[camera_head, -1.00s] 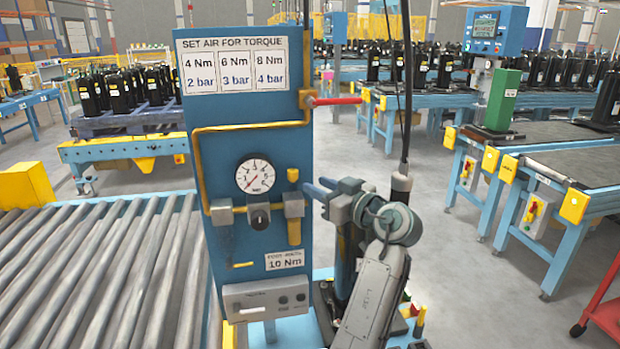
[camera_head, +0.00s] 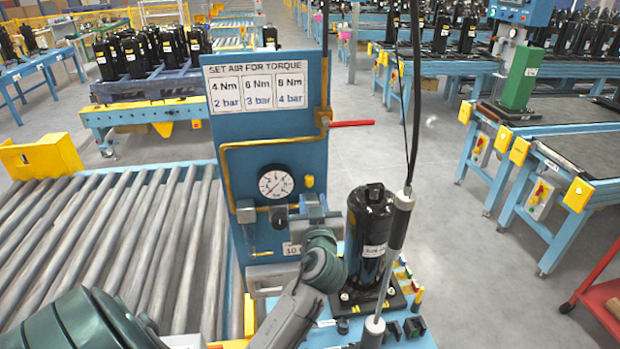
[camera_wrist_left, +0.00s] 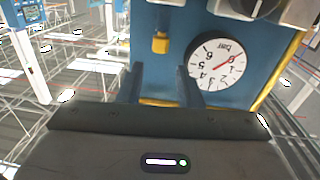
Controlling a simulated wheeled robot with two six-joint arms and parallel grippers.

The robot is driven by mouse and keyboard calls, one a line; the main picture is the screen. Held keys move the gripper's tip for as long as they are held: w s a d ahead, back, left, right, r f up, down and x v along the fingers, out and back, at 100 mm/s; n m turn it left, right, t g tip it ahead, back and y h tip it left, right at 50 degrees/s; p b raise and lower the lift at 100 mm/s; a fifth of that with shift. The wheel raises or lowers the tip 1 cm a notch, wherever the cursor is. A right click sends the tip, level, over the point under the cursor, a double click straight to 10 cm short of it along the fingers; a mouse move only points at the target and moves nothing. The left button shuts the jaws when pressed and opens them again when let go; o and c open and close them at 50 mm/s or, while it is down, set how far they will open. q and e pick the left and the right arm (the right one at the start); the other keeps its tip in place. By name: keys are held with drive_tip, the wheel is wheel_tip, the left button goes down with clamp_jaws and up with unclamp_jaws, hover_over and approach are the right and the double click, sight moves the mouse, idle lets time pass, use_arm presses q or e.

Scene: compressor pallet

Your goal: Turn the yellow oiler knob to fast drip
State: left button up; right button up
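The small yellow oiler knob (camera_head: 309,181) is on the blue panel (camera_head: 285,150), to the right of the round pressure gauge (camera_head: 276,182). In the left wrist view the picture is turned over, and the yellow knob (camera_wrist_left: 160,43) shows left of the gauge (camera_wrist_left: 215,66). My left gripper (camera_head: 313,200) is in front of the panel just below the knob in the head view, covering part of the oiler. In the wrist view its two dark fingers (camera_wrist_left: 160,76) stand apart with nothing between them; the knob appears just beyond their tips. My right gripper is not in view.
A red lever (camera_head: 352,124) sticks out right of the panel. A black compressor (camera_head: 368,235) stands close by on the right. A hanging tool (camera_head: 400,218) is in front of it. A roller conveyor (camera_head: 110,250) lies on the left.

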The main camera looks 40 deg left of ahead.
sight(309, 182)
use_arm(q)
drive_tip(key=p+x, duration=0.2)
drive_tip(key=x, duration=0.4)
drive_tip(key=shift+w+a+r+p, duration=0.1)
drive_tip(key=shift+a+r+p, duration=0.1)
drive_tip(key=shift+p, duration=0.15)
drive_tip(key=shift+w+a+f, duration=0.25)
drive_tip(key=shift+w+a, duration=0.25)
